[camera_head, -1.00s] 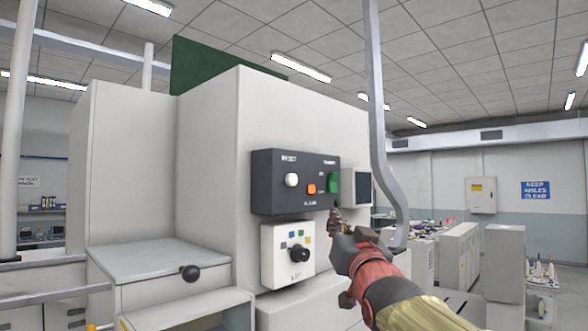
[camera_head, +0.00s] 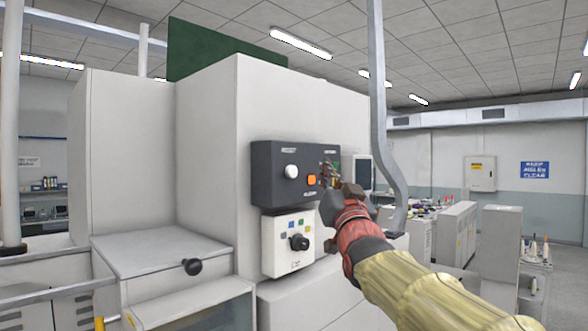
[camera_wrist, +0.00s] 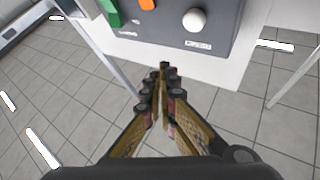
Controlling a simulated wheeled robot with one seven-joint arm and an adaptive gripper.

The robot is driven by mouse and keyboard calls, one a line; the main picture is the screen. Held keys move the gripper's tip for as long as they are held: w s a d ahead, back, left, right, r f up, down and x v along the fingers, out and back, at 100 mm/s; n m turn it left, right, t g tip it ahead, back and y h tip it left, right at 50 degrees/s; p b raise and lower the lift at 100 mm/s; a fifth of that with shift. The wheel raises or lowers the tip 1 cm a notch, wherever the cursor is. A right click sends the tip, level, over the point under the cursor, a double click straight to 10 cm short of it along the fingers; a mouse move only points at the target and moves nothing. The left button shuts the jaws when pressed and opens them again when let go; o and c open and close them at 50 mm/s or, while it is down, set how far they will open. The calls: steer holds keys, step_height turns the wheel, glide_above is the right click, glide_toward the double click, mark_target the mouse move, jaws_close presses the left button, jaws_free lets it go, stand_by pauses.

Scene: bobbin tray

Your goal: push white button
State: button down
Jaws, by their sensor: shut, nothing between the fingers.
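The white button (camera_head: 291,171) is a round knob at the upper left of a dark control panel (camera_head: 268,197) on the machine's face. It also shows in the wrist view (camera_wrist: 194,20), near the top right of centre. My gripper (camera_head: 330,172) is shut and empty, at the right part of the panel in the head view, to the right of the white button and apart from it. In the wrist view my shut fingertips (camera_wrist: 164,68) point at the panel's edge. The gripper hides most of the green switch in the head view; it shows in the wrist view (camera_wrist: 110,12).
An orange button (camera_head: 311,180) sits between the white button and my gripper. Below is a white box with a black knob (camera_head: 299,242). A grey vertical post (camera_head: 378,110) stands just right of my gripper. A drawer-like cabinet (camera_head: 150,262) juts out at lower left.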

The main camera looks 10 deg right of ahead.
mark_target(292, 172)
steer(key=w+a+p, duration=0.2)
steer(key=w+a, duration=0.2)
steer(key=w, duration=0.1)
steer(key=shift+w, duration=0.3)
stand_by(1.4)
steer(key=shift+w+a, duration=0.25)
steer(key=shift+w, duration=0.05)
steer(key=shift+w+a, duration=0.35)
steer(key=shift+w, duration=0.1)
stand_by(0.9)
steer(key=shift+s+d+b, duration=0.1)
steer(key=shift+b, duration=0.25)
steer(key=shift+s+d+b, duration=0.5)
steer(key=shift+s+b, duration=0.15)
steer(key=shift+b, duration=0.1)
